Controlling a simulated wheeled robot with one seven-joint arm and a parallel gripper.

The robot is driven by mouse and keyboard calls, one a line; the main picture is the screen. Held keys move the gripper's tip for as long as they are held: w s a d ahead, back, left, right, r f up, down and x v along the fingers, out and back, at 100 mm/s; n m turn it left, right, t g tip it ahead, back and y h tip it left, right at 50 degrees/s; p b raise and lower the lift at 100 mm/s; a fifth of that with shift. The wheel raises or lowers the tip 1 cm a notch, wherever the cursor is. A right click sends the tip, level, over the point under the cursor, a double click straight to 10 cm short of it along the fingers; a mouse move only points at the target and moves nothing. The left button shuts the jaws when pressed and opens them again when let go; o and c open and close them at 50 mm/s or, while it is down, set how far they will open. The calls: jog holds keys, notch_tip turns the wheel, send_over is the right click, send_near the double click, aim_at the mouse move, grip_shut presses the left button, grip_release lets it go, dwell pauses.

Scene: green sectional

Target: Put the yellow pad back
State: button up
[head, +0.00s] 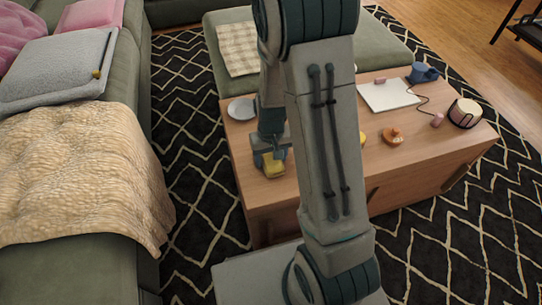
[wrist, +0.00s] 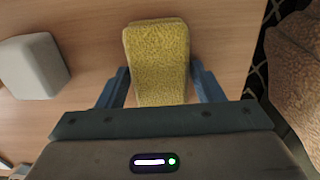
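The yellow pad (wrist: 158,62) is a textured block with rounded corners, between my gripper's two fingers in the wrist view. I cannot tell whether the pad touches the tabletop. My arm hides the middle of the table.
A pale grey block (wrist: 33,65) lies left of the pad in the wrist view. The wooden table (head: 440,150) also bears a grey dish (head: 241,109), a white sheet (head: 388,95), a blue mug (head: 422,73) and a round drum-like item (head: 465,113). A green sofa (head: 80,270) stands left.

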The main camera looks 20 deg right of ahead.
aim_at(271, 157)
jog(key=shift+o, duration=0.9)
jog(key=shift+r, duration=0.1)
notch_tip(271, 157, up, 12)
jog(key=p, duration=0.5)
jog(key=s+r+t, duration=0.1)
jog(key=s+r, duration=1.1)
jog(key=s, duration=0.1)
jog(key=shift+s+a, duration=0.2)
jog(key=shift+s, duration=0.15)
